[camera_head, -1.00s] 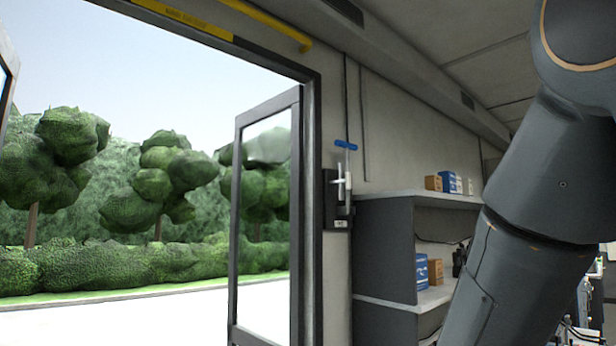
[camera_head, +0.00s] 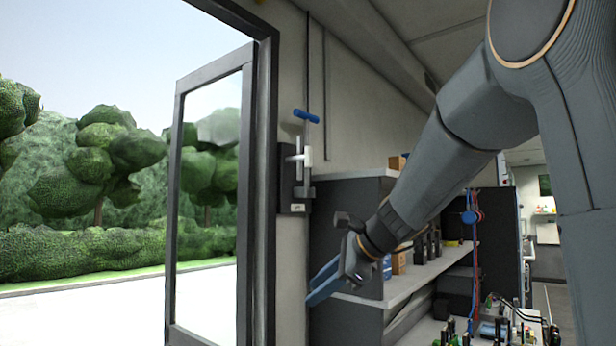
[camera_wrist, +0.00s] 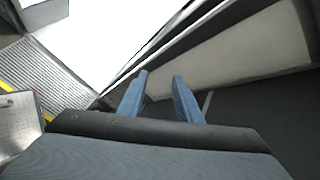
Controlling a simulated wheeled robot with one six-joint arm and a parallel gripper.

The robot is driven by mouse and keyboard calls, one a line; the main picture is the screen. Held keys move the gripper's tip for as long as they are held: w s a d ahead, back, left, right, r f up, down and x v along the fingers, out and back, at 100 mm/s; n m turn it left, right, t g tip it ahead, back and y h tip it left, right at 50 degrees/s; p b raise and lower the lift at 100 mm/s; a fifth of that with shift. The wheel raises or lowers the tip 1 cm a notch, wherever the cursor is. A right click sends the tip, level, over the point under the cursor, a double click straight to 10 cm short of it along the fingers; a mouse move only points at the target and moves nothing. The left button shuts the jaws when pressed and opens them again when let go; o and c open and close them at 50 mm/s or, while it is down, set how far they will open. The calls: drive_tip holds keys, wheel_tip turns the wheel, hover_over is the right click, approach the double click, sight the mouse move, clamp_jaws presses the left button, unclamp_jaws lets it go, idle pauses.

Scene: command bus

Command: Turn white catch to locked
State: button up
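The white catch (camera_head: 299,158) is on a dark plate (camera_head: 288,197) on the wall, just right of the door frame, in the head view. My gripper (camera_head: 314,289) is below and a little right of the catch, in front of the shelf unit, and apart from the catch. Its two blue fingers also show in the wrist view (camera_wrist: 159,88), spread apart with nothing between them. The catch is not in the wrist view.
An open glazed door (camera_head: 208,200) stands left of the catch. A grey shelf unit (camera_head: 350,215) with boxes and devices stands right of and below it. A bench with electronics is at the lower right. The wall right of the catch is clear.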

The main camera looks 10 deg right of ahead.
drive_tip(key=w+d+r+m+t+y, duration=0.1)
drive_tip(key=w+r+m+t, duration=0.15)
drive_tip(key=r, duration=0.65)
drive_tip(key=w+d+r+m+t+y, duration=0.1)
drive_tip(key=d+r+m, duration=0.15)
drive_tip(key=r, duration=0.65)
drive_tip(key=m+t+y, duration=0.2)
drive_tip(key=m+t, duration=0.1)
approach(311, 151)
drive_tip(key=x, duration=0.4)
drive_tip(key=p+x, duration=0.3)
drive_tip(key=x, duration=0.3)
drive_tip(key=shift+w+a, duration=0.3)
clamp_jaws()
